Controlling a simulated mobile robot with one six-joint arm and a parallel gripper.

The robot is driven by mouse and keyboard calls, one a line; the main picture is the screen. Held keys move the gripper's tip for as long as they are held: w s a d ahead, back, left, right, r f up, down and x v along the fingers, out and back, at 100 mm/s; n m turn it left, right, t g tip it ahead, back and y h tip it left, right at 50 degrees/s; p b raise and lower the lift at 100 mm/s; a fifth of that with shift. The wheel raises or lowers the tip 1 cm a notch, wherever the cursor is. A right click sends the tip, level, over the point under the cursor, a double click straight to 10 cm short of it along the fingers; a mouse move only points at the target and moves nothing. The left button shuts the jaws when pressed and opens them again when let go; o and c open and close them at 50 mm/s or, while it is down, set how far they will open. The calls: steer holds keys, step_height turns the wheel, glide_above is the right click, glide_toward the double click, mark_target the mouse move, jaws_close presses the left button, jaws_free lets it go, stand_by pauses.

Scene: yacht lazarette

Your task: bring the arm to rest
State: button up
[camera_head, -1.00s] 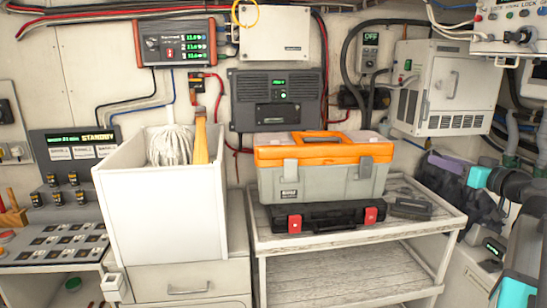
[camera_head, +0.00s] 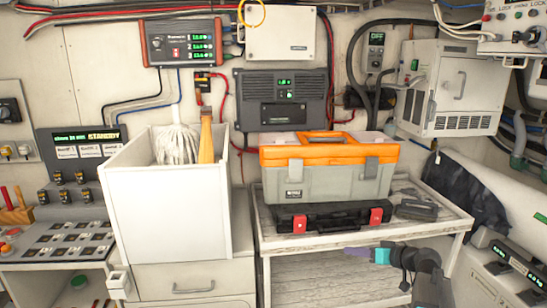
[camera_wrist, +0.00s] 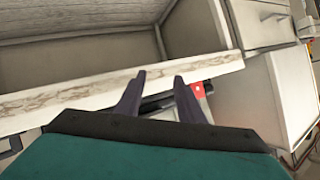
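My gripper (camera_head: 348,251) is in front of the wooden bench's open lower space in the head view, pointing left, with dark arm links to its right. In the wrist view its two purple fingers (camera_wrist: 159,78) stand apart with nothing held between them. The wrist view is tilted and shows the bench's pale edge (camera_wrist: 85,107) behind the fingers. A black case (camera_head: 325,217) with red latches lies on the bench top. Part of it, with one red latch (camera_wrist: 198,88), shows beyond the fingers.
A grey and orange toolbox (camera_head: 325,181) stands on the black case. A white bin (camera_head: 165,215) with a mop head (camera_head: 177,147) and an orange-brown handle stands to the left on a drawer unit (camera_head: 185,278). A dark bag (camera_head: 470,190) lies right of the bench.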

steer(key=s+a+f+g, duration=0.2)
steer(key=s+a+f, duration=0.15)
steer(key=f, duration=0.35)
steer(key=s+a+f+g, duration=0.1)
steer(key=s+a+f, duration=0.1)
steer(key=a+f, duration=0.4)
steer(key=s+a+f+g, duration=0.2)
steer(key=s+a+f, duration=0.1)
steer(key=f, duration=0.5)
steer(key=s+a+f+g+h, duration=0.1)
steer(key=s+a+f+g, duration=0.45)
steer(key=s+f, duration=0.85)
steer(key=s+a+f+g+h, duration=0.1)
steer(key=s+f+g, duration=0.1)
steer(key=s+f, duration=0.45)
steer(key=s+a+f+g+h, duration=0.1)
steer(key=s+f+h, duration=0.15)
steer(key=s, duration=0.75)
steer(key=s+d+f+m+g+h, duration=0.2)
steer(key=s+d+h, duration=0.1)
steer(key=s+d, duration=0.5)
steer(key=shift+s+f+m, duration=0.25)
steer(key=shift+s+m, duration=0.05)
steer(key=shift+s, duration=0.3)
steer(key=shift+h, duration=0.25)
